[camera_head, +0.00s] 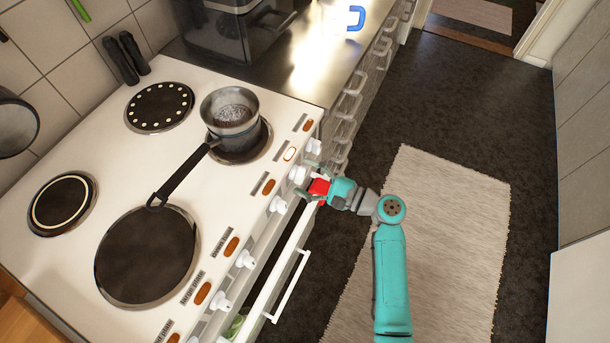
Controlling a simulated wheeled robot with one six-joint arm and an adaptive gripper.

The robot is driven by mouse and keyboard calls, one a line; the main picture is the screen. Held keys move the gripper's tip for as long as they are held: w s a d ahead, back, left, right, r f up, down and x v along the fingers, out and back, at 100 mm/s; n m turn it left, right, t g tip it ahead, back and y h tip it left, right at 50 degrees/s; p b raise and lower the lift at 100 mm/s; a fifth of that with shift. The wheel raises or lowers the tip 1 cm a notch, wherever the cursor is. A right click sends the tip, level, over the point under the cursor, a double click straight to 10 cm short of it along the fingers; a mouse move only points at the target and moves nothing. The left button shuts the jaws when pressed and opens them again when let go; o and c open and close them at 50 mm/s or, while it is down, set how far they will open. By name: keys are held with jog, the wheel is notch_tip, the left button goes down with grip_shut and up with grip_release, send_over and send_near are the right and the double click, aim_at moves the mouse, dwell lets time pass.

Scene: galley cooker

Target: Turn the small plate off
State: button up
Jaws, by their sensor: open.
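The white cooker (60,262) has several dark plates on top. A small dark plate (262,139) at the front right sits under a metal saucepan (229,112); I cannot tell for sure that it is the one named. White knobs line the cooker's front edge. My gripper (306,188), with a red part behind its fingers, is open at that front. It is close to one white knob (297,175), with another knob (278,205) just to its lower left. I cannot tell whether it touches either.
A dotted plate (160,107) and a ringed plate (62,204) lie at the back. A white oven handle (290,285) juts out below the knobs. Dark floor and a pale rug (450,220) lie right.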

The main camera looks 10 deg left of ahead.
jog(key=shift+w+a, duration=0.1)
jog(key=shift+a, duration=0.1)
jog(key=c, duration=1.2)
jog(key=shift+o, duration=0.2)
jog(key=n, duration=0.4)
jog(key=shift+n, duration=2.5)
